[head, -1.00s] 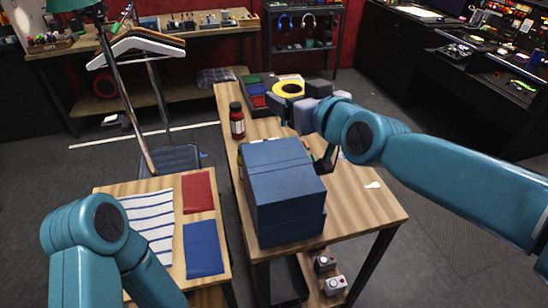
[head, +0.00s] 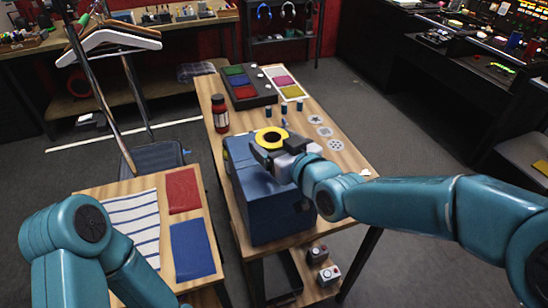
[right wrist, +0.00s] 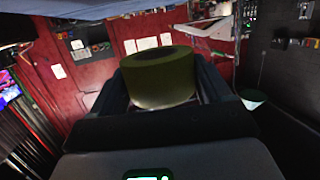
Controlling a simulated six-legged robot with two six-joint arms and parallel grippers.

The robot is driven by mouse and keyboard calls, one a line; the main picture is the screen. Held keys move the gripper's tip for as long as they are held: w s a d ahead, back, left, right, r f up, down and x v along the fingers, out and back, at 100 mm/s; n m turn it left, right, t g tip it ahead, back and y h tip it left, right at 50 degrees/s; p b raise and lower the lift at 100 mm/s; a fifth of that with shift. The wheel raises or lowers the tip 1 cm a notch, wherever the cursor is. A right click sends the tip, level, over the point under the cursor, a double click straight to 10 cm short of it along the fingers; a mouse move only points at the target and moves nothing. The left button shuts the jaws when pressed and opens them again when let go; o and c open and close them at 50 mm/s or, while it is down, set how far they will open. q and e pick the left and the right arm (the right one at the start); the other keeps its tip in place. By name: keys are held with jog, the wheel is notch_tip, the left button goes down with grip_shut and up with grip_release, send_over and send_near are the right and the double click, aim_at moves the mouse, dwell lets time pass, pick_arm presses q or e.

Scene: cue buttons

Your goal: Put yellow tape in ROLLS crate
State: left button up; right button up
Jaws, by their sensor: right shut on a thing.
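The yellow tape (head: 270,138) is a thick ring with a dark centre. My right gripper (head: 272,152) is shut on it and holds it by the far end of a blue box (head: 268,205) on the wooden table. In the right wrist view the tape (right wrist: 160,78) sits between the two fingers. I cannot tell how far the tape is above the box. The arm and gripper hide part of the box's top. No ROLLS label is readable. My left arm shows at lower left, but its gripper is out of view.
A red-brown bottle (head: 219,113) stands left of the tape. A dark tray with coloured pads (head: 244,88) and several small blue cylinders (head: 284,107) lie beyond. A side table (head: 150,185) holds striped, red and blue cloths. A rack with hangers (head: 112,40) stands at left.

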jog(key=f, duration=0.4)
jog(key=shift+w, duration=0.3)
jog(key=shift+f, duration=0.35)
jog(key=shift+s, duration=0.15)
jog(key=shift+a+f, duration=0.1)
jog(key=shift+f, duration=0.1)
jog(key=shift+f, duration=0.1)
jog(key=o, duration=1)
jog(key=shift+r, duration=0.2)
